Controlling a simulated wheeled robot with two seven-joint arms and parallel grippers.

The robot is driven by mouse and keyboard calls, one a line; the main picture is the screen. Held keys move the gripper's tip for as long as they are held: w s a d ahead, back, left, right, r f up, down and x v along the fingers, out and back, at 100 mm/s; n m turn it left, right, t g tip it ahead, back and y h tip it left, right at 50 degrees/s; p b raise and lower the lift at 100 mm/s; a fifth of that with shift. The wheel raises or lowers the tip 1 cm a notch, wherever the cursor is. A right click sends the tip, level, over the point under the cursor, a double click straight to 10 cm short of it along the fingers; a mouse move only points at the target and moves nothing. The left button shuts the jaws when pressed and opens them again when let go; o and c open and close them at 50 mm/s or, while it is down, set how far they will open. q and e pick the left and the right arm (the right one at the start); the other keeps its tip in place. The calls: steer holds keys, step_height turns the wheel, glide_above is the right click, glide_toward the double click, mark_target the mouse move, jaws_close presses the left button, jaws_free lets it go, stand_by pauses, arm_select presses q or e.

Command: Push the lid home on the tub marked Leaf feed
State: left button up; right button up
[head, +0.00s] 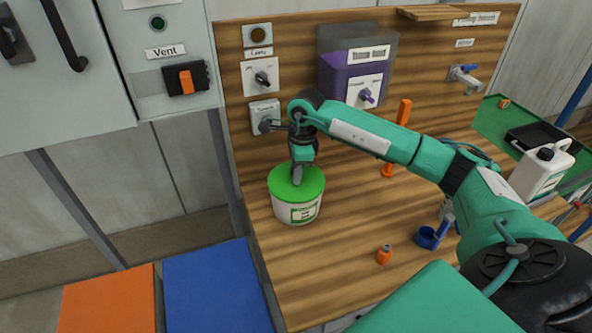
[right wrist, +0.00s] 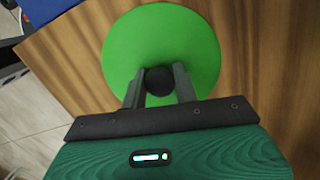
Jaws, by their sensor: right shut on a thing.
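The white tub (head: 298,210) with a green-edged label stands on the wooden bench near its left edge. The label's words are too small to read. The green lid (head: 313,186) lies on top of the tub and looks about level; I cannot tell whether its rim is fully down. My right gripper (head: 297,176) points down at the lid's middle. In the right wrist view, the right gripper (right wrist: 159,86) has its two fingers on either side of a dark round knob at the centre of the lid (right wrist: 195,45), closed on it. My left gripper is not in view.
A panel with a purple-filled tank (head: 336,76), switches and a tap (head: 464,76) stands behind. An orange upright handle (head: 403,112), a blue cup (head: 427,238), a small orange bottle (head: 384,255) and a white jug (head: 541,170) are to the right. Bare bench lies in front.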

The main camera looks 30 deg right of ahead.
steer(key=shift+f+b, duration=0.25)
steer(key=shift+b, duration=0.15)
stand_by(0.6)
steer(key=o, duration=0.8)
steer(key=shift+r, duration=0.1)
steer(key=shift+r+p, duration=1.05)
steer(key=shift+r, duration=1.15)
